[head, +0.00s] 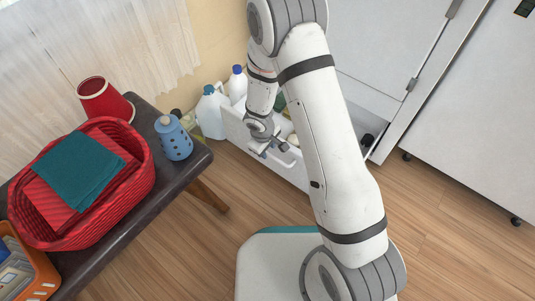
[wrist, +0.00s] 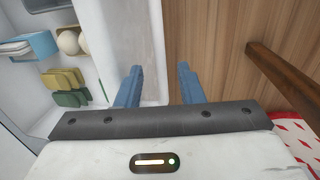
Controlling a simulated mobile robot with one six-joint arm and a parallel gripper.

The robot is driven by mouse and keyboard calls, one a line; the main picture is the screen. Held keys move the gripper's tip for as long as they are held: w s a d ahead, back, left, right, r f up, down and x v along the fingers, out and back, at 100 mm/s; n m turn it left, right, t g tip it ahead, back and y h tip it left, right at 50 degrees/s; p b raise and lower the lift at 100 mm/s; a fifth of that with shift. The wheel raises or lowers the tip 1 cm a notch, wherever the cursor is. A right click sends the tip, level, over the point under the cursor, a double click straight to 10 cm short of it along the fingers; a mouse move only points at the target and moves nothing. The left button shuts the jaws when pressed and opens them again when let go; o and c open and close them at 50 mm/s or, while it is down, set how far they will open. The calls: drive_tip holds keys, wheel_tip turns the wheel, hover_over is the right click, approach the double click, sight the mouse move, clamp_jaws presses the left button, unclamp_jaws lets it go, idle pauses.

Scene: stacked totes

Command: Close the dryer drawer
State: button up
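The white dryer drawer (head: 240,128) stands pulled out, low beside the cabinet in the head view. In the wrist view its pale front wall (wrist: 137,40) runs down the picture, with the inside to its left. My gripper (head: 270,150) is over the drawer's front, close to the handle (head: 284,146). In the wrist view its two blue fingers (wrist: 158,84) are apart with nothing held between them. The left finger overlaps the drawer wall and the right one overlaps the floor. I cannot tell whether they touch the drawer. My arm hides part of the drawer.
Yellow and green sponges (wrist: 66,84) and a blue container (wrist: 30,46) lie inside the drawer. White bottles (head: 211,112) stand beside it. A dark bench (head: 190,165) at left holds a red basket (head: 140,187) and a blue dispenser (head: 174,140).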

wheel_tip(320, 180, down, 2)
drive_tip(key=shift+w+d+b, duration=0.1)
drive_tip(key=shift+w+b, duration=0.05)
drive_tip(key=shift+b, duration=0.15)
drive_tip(key=shift+c, duration=0.2)
clamp_jaws()
